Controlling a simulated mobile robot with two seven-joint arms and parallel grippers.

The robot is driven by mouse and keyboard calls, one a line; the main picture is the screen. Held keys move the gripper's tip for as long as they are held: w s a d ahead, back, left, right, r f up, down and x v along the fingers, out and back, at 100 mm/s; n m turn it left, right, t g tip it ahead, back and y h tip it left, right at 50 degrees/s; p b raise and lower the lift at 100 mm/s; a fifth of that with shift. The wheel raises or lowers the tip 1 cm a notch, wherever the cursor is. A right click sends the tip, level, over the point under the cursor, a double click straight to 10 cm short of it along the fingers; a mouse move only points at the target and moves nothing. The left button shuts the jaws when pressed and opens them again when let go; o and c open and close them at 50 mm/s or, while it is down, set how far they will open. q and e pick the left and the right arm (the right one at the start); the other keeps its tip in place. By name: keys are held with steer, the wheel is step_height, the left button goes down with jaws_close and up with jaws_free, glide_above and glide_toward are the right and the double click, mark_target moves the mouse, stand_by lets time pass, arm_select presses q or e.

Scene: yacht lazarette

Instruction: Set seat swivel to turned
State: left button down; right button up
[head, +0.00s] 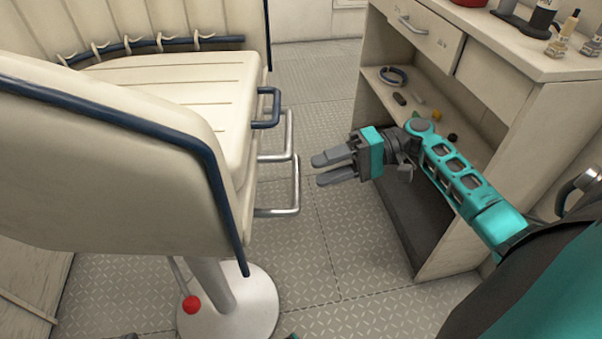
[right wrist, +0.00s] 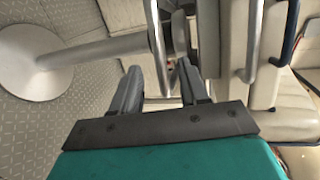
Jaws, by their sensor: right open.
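The cream padded seat (head: 165,90) has a backrest (head: 90,160) edged in dark blue. It stands on a metal pedestal (head: 213,285) with a round base, which also shows in the right wrist view (right wrist: 35,65). A lever with a red knob (head: 192,304) hangs below the seat. A dark blue handle (head: 268,108) and a bent metal tube footrest (head: 292,160) stick out from the seat's right side. My right gripper (head: 320,170) is open and empty, just right of the footrest, its fingers pointing at it. In the right wrist view, metal tubes (right wrist: 157,40) appear beyond the fingertips. My left gripper is out of view.
A cream cabinet (head: 490,95) stands at the right, with a drawer (head: 420,25), bottles on top and small items on its open shelf. My right forearm passes in front of it. Patterned floor (head: 320,70) is clear between seat and cabinet.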

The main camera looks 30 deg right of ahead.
steer(key=v, duration=0.4)
steer(key=shift+s+d, duration=0.1)
steer(key=shift+d, duration=0.15)
stand_by(0.3)
